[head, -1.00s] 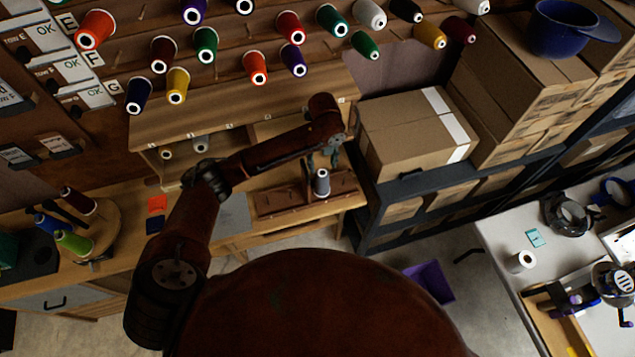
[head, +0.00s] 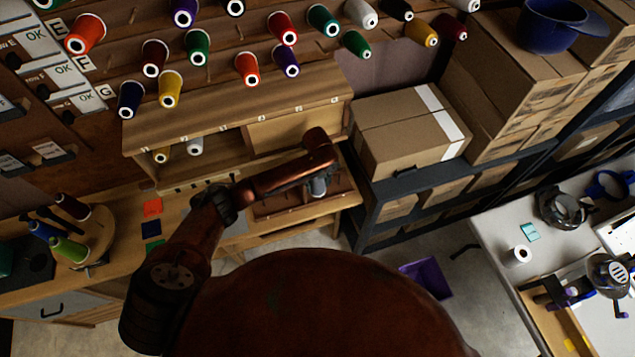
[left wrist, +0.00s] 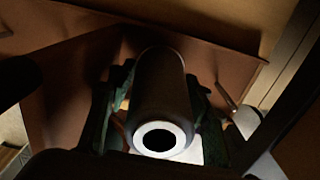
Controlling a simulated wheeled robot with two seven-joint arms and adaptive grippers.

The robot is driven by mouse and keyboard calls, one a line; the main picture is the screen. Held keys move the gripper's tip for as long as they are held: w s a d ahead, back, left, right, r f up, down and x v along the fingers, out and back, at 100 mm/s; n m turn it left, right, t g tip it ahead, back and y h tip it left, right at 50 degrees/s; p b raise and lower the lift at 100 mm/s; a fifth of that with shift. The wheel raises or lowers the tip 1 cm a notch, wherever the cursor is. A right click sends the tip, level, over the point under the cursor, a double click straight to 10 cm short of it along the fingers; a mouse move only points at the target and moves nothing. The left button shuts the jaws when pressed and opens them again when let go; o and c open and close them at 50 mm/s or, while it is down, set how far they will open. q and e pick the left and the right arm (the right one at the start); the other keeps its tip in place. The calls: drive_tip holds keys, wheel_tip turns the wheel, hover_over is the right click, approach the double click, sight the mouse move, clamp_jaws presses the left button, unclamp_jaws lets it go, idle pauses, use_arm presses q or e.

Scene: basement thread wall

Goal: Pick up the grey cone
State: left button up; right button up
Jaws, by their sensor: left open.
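The grey cone (head: 317,187) stands in the brown tray (head: 343,187) on the wooden bench, partly hidden behind my left arm in the head view. In the left wrist view the cone (left wrist: 160,88) looks dark, with a white ring around the hole at its end. My left gripper (left wrist: 157,100) is open, with a greenish finger on each side of the cone. I cannot tell whether the fingers touch it. In the head view the gripper is mostly hidden by my arm. My right gripper is not in view.
A wooden shelf unit (head: 232,115) stands behind the tray, with pale cones (head: 195,146) inside. Coloured thread cones hang on the wall above. A cardboard box (head: 408,130) is close on the right. A round wooden stand (head: 88,246) with cones is at the left.

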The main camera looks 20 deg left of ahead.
use_arm(q)
drive_tip(key=shift+f, duration=0.4)
drive_tip(key=c, duration=1)
drive_tip(key=shift+r, duration=0.1)
drive_tip(key=shift+c, duration=0.2)
drive_tip(key=shift+w+r, duration=0.1)
drive_tip(key=shift+r, duration=0.4)
wheel_tip(320, 180, up, 6)
drive_tip(key=shift+f, duration=0.25)
drive_tip(key=s+d, duration=0.4)
drive_tip(key=s, duration=0.4)
drive_tip(key=s+d, duration=0.5)
drive_tip(key=s, duration=0.2)
drive_tip(key=shift+s+r+b, duration=0.2)
drive_tip(key=shift+s+b, duration=0.2)
drive_tip(key=shift+b, duration=0.05)
